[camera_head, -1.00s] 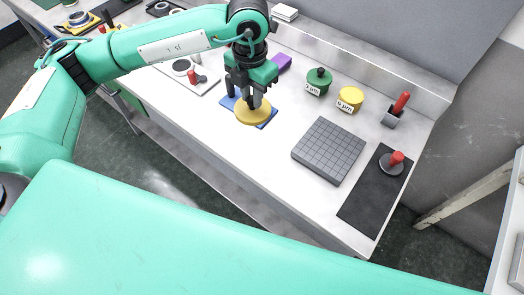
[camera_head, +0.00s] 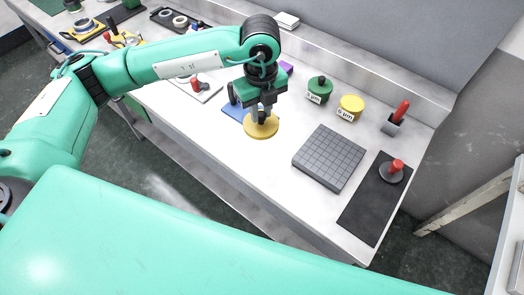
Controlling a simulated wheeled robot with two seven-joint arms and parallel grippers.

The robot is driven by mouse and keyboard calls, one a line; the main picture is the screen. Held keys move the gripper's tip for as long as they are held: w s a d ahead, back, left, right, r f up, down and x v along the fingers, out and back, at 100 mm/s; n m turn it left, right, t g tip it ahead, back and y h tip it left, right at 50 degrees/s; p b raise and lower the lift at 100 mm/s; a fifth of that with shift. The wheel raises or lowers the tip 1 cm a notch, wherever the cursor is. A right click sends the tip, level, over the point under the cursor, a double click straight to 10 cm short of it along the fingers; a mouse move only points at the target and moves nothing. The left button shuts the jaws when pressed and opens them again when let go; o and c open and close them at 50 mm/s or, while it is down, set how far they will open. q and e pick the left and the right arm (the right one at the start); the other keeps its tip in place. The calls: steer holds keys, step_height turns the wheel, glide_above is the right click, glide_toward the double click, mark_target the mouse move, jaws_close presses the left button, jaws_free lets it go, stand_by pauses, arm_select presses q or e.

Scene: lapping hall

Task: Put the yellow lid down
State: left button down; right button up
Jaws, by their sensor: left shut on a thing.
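The yellow lid (camera_head: 261,127) is a round disc with a knob, in the middle of the head view. My left gripper (camera_head: 262,117) is shut on its knob from above. The lid is at the front right edge of a blue mat (camera_head: 236,107), covering part of it. I cannot tell whether the lid touches the table or hangs just above it. My right gripper is not in view.
A grey grooved plate (camera_head: 329,157) lies to the right, with bare table between. A green jar (camera_head: 319,90) and a yellow jar (camera_head: 350,107) stand behind. A black mat (camera_head: 364,214) with a red-handled disc (camera_head: 393,172) lies far right.

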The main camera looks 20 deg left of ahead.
arm_select(q)
step_height(320, 180, down, 17)
steer(key=p, duration=0.3)
steer(key=shift+f, duration=0.1)
steer(key=shift+f, duration=0.15)
steer(key=c, duration=1.2)
jaws_free()
steer(key=shift+c, duration=0.2)
